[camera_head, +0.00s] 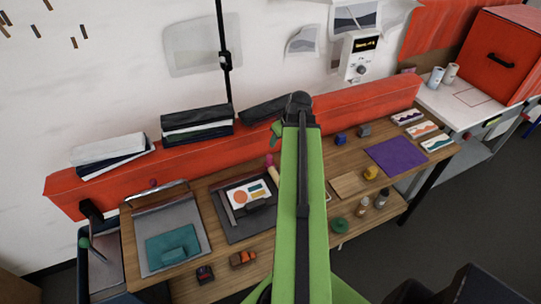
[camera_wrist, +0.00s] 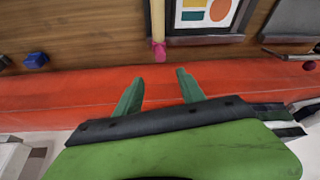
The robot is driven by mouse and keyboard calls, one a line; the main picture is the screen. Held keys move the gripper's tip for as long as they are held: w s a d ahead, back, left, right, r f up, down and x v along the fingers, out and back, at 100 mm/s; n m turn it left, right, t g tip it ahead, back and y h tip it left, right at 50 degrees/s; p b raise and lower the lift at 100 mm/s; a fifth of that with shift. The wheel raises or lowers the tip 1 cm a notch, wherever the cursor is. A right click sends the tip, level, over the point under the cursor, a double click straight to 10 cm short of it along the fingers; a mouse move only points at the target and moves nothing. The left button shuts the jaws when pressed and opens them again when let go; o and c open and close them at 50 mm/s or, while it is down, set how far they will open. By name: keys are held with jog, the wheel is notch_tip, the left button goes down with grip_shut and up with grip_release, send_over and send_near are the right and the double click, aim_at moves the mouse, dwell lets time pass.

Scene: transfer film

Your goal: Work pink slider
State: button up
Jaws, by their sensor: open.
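A pink piece (camera_head: 269,160) shows on the wooden bench in the head view, beside the dark board with the printed card and left of my arm. In the wrist view the pink piece (camera_wrist: 159,52) is a small knob at the end of a pale bar, near the red beam. My gripper (camera_wrist: 160,92) has its two green fingers apart with nothing between them. They are over the red beam, and the pink piece lies beyond their tips. In the head view my gripper (camera_head: 276,131) is mostly hidden by my green arm.
The red beam (camera_head: 350,107) runs along the back of the bench. The dark board (camera_head: 231,227) with its card lies left of my arm. A blue block (camera_head: 341,138) and a purple sheet (camera_head: 396,157) are to the right. Dark stacked bars (camera_head: 196,122) rest on the beam.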

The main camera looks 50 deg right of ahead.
aim_at(270, 157)
jog(key=b+x, duration=0.7)
jog(key=x, duration=0.1)
jog(key=b+x, duration=0.8)
jog(key=shift+f, duration=0.45)
jog(key=shift+w+f+b, duration=0.15)
jog(key=shift+f+b, duration=0.1)
jog(key=shift+b, duration=0.05)
jog(key=shift+r, duration=0.1)
grip_shut()
